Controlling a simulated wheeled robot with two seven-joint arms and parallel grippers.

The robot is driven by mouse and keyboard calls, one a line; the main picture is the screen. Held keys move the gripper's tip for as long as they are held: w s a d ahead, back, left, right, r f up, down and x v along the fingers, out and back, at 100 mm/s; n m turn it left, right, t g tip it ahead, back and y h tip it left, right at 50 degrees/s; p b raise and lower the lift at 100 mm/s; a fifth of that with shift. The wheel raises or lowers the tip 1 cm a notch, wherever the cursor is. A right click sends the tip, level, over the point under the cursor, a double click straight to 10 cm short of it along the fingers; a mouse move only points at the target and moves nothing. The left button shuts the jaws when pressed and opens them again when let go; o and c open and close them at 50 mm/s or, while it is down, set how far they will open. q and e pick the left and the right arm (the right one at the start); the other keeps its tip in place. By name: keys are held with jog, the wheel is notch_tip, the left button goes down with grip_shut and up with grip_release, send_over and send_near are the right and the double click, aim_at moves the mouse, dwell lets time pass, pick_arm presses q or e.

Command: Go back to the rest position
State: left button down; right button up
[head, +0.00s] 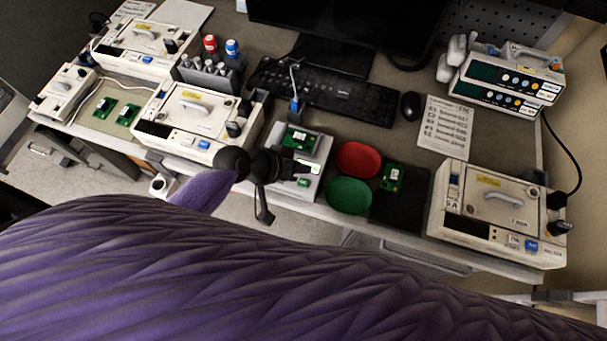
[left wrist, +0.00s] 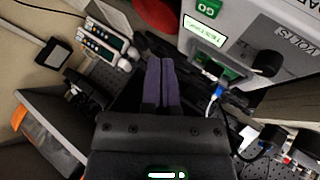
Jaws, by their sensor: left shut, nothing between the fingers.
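My left gripper (head: 301,171) reaches in from the left over the front of the bench, by the small grey-white tester (head: 312,190) with a green circuit board on top. In the left wrist view its two purple-looking fingers (left wrist: 167,84) lie together, shut, with nothing between them. The tester (left wrist: 232,38) shows close to the right of the fingers there, with a lit display and a black knob. The gripper partly hides the tester's front in the head view. My right gripper is not in view.
A red dish (head: 358,159) and a green dish (head: 349,195) stand right of the tester. White pump units stand at left (head: 190,115) and right (head: 500,213). A keyboard (head: 335,97), a mouse (head: 411,105) and a printed sheet (head: 445,127) lie behind. Stacked pumps (head: 505,78) stand at back right.

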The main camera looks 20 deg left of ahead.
pick_arm(q)
jog(key=shift+r, duration=0.1)
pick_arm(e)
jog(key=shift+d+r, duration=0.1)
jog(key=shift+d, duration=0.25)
pick_arm(q)
jog(key=s+a+r+g+y, duration=0.1)
jog(key=s+a+r+y, duration=0.2)
jog(key=s+r, duration=0.3)
jog(key=s+a+r+g+y, duration=0.2)
jog(key=s+r+y, duration=0.15)
jog(key=s, duration=0.35)
notch_tip(320, 180, down, 26)
jog(key=s+f+m+b, duration=0.1)
jog(key=b, duration=0.9)
jog(key=s+a+f+g+b, duration=0.1)
jog(key=s+f+b, duration=0.4)
jog(key=f, duration=0.6)
jog(key=s+a+f+g+b, duration=0.1)
jog(key=s+f+b, duration=0.4)
jog(key=s+f, duration=0.5)
jog(key=shift+a+f+m+y, duration=0.3)
jog(key=shift+a+f+y, duration=0.05)
jog(key=shift+a+f, duration=0.35)
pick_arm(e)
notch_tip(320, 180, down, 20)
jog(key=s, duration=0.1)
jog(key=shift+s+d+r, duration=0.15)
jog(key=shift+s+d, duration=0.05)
